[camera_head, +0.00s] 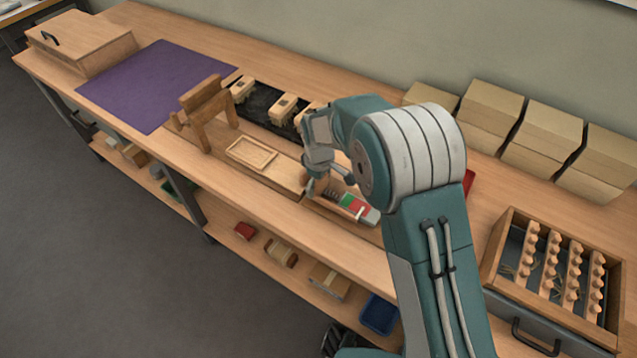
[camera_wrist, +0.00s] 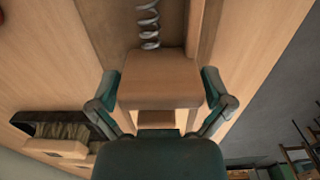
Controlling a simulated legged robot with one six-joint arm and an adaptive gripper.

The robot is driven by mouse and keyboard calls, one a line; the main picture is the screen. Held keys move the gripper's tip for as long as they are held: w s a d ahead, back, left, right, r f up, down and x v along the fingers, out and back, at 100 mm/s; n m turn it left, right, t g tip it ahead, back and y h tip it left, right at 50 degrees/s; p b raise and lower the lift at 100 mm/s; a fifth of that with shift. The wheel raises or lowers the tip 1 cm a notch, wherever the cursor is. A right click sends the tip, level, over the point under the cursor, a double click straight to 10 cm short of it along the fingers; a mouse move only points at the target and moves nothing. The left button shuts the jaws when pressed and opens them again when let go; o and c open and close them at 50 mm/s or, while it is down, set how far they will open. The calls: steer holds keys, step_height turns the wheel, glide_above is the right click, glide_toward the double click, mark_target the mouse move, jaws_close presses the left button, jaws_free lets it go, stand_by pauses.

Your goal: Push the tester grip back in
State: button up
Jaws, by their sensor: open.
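The tester grip, a pale wooden block (camera_wrist: 158,80), fills the middle of the wrist view. A metal coil spring (camera_wrist: 149,25) runs away from it along a wooden channel. My gripper (camera_wrist: 160,92) is open, with one finger on each side of the block; I cannot tell whether they touch it. In the head view my gripper (camera_head: 320,184) is low over the bench at the tester's left end, largely hiding the grip. The tester's green and red scale (camera_head: 352,204) shows just right of it, with a grey end piece beyond.
On the bench, a shallow wooden tray (camera_head: 251,153) and a wooden stand (camera_head: 205,110) are left of the tester. A dark strip with wooden blocks (camera_head: 283,107) lies behind. Stacked boxes (camera_head: 545,135) and a crate of turned handles (camera_head: 500,240) are right. The purple mat (camera_head: 150,85) is clear.

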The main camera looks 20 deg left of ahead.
mark_target(337, 202)
steer(key=c, duration=1)
steer(key=shift+s+d, duration=0.15)
steer(key=shift+d, duration=0.75)
steer(key=shift+s+d, duration=0.2)
steer(key=shift+d, duration=0.7)
steer(key=shift+s+d, duration=0.15)
steer(key=shift+d, duration=0.75)
steer(key=o, duration=1)
step_height(337, 202, up, 12)
steer(key=shift+w, duration=0.1)
